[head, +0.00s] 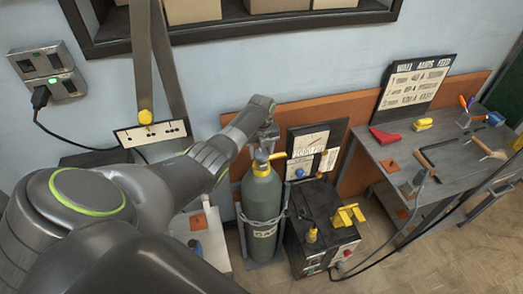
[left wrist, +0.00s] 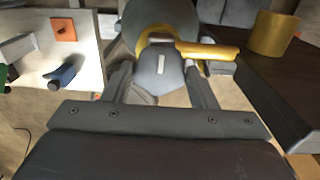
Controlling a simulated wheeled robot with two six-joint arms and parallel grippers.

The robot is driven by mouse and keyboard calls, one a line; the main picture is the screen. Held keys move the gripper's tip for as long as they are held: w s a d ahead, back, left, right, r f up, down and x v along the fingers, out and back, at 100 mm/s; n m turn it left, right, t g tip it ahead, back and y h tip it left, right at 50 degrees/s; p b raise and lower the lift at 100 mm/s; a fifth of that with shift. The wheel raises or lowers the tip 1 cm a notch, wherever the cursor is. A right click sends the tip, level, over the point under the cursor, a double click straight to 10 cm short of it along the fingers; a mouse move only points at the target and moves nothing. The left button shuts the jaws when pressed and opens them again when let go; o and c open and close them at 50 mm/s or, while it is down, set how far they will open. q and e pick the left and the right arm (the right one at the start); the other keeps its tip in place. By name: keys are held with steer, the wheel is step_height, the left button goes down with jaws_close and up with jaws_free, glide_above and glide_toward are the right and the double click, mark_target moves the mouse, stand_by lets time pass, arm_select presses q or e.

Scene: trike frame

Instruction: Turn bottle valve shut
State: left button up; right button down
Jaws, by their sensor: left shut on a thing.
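The grey-green gas bottle (head: 262,203) stands upright in a rack on the floor, with a yellow collar and fitting (head: 264,161) at its top. My left gripper (head: 269,134) is over the top of the bottle, its arm reaching in from the left. In the left wrist view, a grey valve knob (left wrist: 160,82) with a white mark lies between the two fingers of the left gripper (left wrist: 159,70), which is shut on it. The knob is mostly hidden by the gripper in the head view. A yellow fitting (left wrist: 206,50) sticks out to the right behind it. My right gripper is not in view.
A dark welding machine (head: 320,225) stands close to the right of the bottle. A white-topped stand (head: 208,235) is at its left. A workbench (head: 430,165) with tools is farther right, and a wall socket (head: 47,70) is upper left.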

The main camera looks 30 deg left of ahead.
mark_target(262, 153)
arm_select(q)
steer(key=shift+w+r, duration=0.15)
steer(key=o, duration=1)
steer(key=shift+r, duration=0.55)
step_height(262, 153, up, 16)
steer(key=shift+r+b, duration=0.15)
steer(key=shift+b, duration=0.4)
steer(key=shift+s, duration=0.2)
